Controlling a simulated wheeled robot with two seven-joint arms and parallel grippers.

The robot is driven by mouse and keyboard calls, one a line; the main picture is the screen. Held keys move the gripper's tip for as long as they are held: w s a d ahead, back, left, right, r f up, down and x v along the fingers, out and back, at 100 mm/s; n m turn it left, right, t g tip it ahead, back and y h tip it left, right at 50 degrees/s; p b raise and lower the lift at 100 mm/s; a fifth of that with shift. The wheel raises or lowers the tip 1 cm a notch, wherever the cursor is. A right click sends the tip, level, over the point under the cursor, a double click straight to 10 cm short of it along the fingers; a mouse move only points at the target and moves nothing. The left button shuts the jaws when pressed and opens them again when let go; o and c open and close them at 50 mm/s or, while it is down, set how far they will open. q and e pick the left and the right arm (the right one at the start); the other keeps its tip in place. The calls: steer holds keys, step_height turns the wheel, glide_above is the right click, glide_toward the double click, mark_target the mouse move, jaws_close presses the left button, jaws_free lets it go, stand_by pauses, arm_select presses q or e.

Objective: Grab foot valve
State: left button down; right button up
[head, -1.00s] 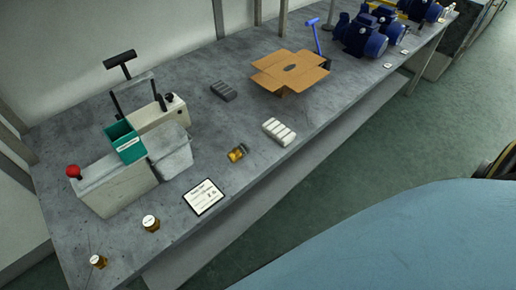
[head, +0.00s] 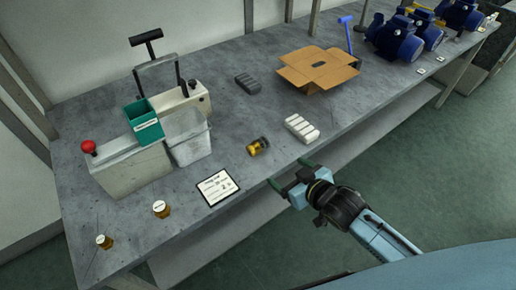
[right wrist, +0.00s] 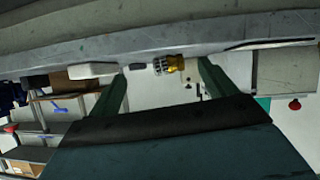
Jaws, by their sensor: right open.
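The foot valve, a small brass piece with a dark end (head: 258,146), lies on its side on the grey bench near the front edge. It also shows in the right wrist view (right wrist: 174,64), between my fingers in the picture but beyond them. My right gripper (head: 287,172) is open and empty, just off the bench's front edge, to the lower right of the valve and apart from it. Its two fingers frame the right wrist view (right wrist: 160,78). My left gripper is not in view.
A white ribbed block (head: 301,128) lies right of the valve and a label card (head: 218,187) left of it. A test tank (head: 130,172), open carton (head: 318,70) and blue pumps (head: 395,40) stand behind.

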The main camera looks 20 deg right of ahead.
mark_target(260, 146)
steer(key=shift+t+y, duration=0.4)
steer(key=shift+y, duration=0.1)
steer(key=w+a, duration=0.1)
steer(key=w, duration=0.1)
steer(key=w+a+b, duration=0.1)
steer(key=w, duration=0.1)
steer(key=w+a+r, duration=0.1)
steer(key=w, duration=0.2)
steer(key=shift+a+r+b, duration=0.1)
steer(key=shift+a+b, duration=0.15)
steer(key=shift+b, duration=0.1)
steer(key=shift+w+a, duration=0.1)
steer(key=shift+w, duration=0.1)
steer(key=b+x, duration=0.1)
steer(key=x, duration=0.3)
steer(key=shift+w, duration=0.1)
steer(key=shift+w+f, duration=0.25)
steer(key=shift+w, duration=0.25)
steer(key=shift+c, duration=0.7)
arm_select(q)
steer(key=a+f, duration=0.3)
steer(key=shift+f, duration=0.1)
arm_select(e)
steer(key=c, duration=1)
